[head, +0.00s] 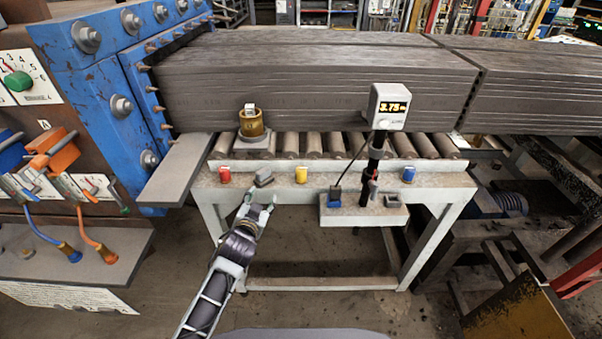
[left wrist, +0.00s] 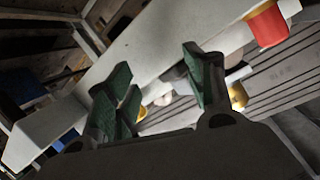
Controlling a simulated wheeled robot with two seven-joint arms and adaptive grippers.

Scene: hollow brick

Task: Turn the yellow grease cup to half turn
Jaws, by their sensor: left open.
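The yellow grease cup (head: 301,174) sits on the front face of the pale roller-table beam (head: 340,182), right of a grey block-like fitting (head: 263,177). My left gripper (head: 260,206) is in front of the beam, just below the grey fitting, to the left of the yellow cup and apart from it. Its green-padded fingers (left wrist: 160,88) are open, with nothing held between them. In the left wrist view a small part of the yellow cup (left wrist: 141,113) shows beyond the fingers; the rest is hidden. The cup's turn position is too small to read. My right gripper is out of view.
A red cup (head: 225,174) and a blue cup (head: 409,174) sit on the same beam. A brass-coloured cup (head: 251,123) stands behind on a grey base. A display (head: 388,107) on a black post reads 3.75. Open floor lies below the table.

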